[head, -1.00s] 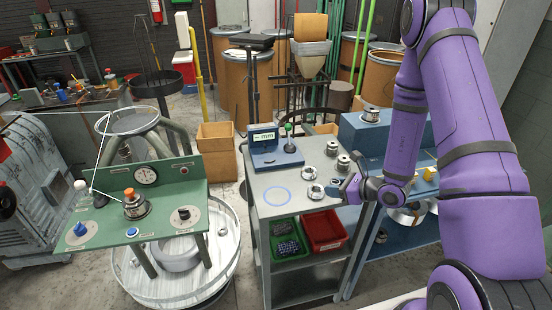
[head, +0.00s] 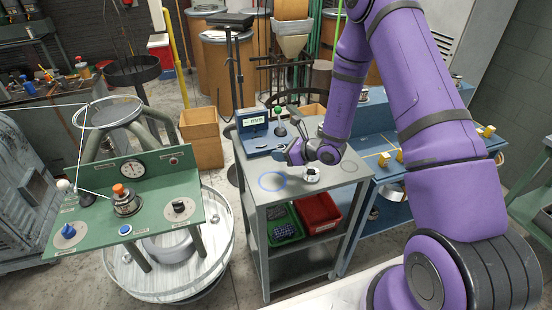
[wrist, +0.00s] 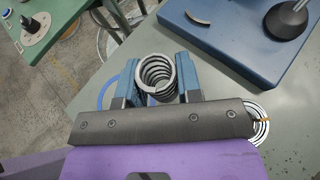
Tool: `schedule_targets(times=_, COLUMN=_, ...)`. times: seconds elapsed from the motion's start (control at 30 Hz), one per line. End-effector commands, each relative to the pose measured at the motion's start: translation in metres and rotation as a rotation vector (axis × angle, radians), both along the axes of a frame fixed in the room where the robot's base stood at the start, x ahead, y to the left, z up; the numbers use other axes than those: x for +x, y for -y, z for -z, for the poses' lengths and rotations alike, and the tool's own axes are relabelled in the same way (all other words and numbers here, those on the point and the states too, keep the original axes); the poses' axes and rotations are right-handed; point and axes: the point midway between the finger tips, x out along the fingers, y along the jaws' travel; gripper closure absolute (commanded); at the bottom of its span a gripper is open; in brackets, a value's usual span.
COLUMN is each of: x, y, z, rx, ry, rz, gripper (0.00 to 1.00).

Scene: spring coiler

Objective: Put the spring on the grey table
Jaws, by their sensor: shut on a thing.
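The spring (wrist: 157,75), a dark metal coil with a pale top ring, is between the two blue fingers of my gripper (wrist: 158,82) in the wrist view. The gripper is shut on it. In the head view my gripper (head: 284,151) is over the back part of the grey table (head: 252,168), near the gauge. The spring cannot be made out there. The table top also fills much of the wrist view (wrist: 225,82). I cannot tell whether the spring touches the table. A blue ring mark (head: 272,181) is on the table, in front of my gripper.
The blue gauge (head: 253,124) with a display stands at the table's back left. A metal part (head: 311,174) sits right of the ring mark. Green (head: 286,232) and red (head: 320,210) bins are on the shelf below. A green bench (head: 150,218) stands left.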

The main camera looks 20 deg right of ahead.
Motion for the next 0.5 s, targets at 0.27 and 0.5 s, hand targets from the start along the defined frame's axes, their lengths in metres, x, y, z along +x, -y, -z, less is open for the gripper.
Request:
schedule_targets(times=0.27, x=0.016, y=-0.011, z=0.001, rx=0.001, ry=0.001, rz=0.000, gripper=0.91)
schedule_targets(times=0.5, x=0.016, y=-0.011, z=0.034, rx=0.001, ry=-0.002, rz=0.001, gripper=0.91)
